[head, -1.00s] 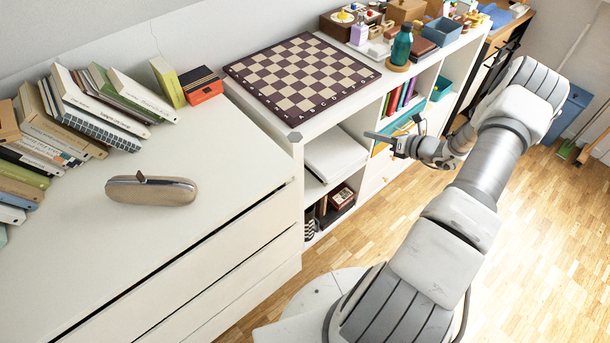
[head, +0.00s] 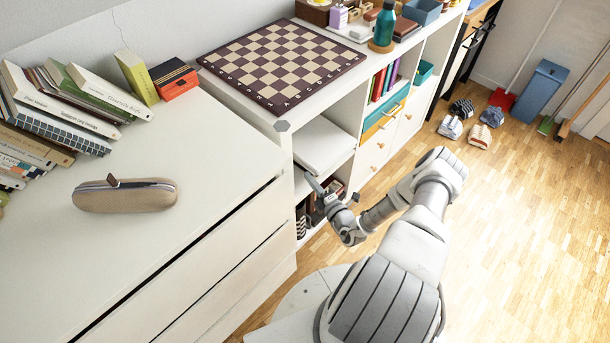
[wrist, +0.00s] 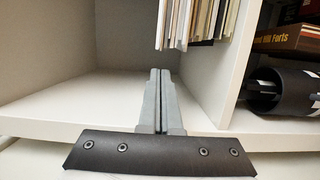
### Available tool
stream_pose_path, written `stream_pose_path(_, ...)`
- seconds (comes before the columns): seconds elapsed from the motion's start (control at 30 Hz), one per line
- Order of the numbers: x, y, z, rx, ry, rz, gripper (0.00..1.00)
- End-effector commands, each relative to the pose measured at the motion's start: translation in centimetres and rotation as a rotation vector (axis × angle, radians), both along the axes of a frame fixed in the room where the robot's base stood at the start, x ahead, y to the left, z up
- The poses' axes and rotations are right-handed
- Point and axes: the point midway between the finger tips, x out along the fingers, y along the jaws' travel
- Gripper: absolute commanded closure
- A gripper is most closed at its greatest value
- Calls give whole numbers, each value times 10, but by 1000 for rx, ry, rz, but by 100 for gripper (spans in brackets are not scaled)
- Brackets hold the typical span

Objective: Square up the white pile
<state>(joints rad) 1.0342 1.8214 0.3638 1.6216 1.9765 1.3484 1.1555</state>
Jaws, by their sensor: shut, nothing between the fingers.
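The white pile (head: 322,145) lies in the upper left compartment of the shelf unit, its top plain white in the head view. In the wrist view, which looks turned on its side, the pile (wrist: 205,22) shows as thin white, cream and grey edges. Their near ends are uneven. My gripper (head: 312,182) is at the front of the shelf unit, low beside the compartment opening. In the wrist view my gripper (wrist: 160,73) is shut and empty, its tips just short of the pile's ends. I cannot tell whether they touch. The pile's far side is hidden.
A shelf board (wrist: 212,75) separates the pile from a compartment with a dark red box (wrist: 285,40) and a black cylinder (wrist: 285,92). A chessboard (head: 281,62) lies on top. The compartment beside the pile has free room. A drawer unit (head: 225,250) stands left.

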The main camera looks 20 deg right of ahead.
Motion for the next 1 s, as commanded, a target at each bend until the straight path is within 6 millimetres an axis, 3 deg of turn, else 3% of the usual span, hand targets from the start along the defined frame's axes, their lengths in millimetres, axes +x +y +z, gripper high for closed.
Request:
stream_pose_path(0.2, 42, 7, -1, -5, -4, 6, 100)
stream_pose_path(0.43, 74, 12, 0, -4, -4, 5, 100)
stream_pose_path(1.0, 85, 8, 0, -3, -2, 2, 100)
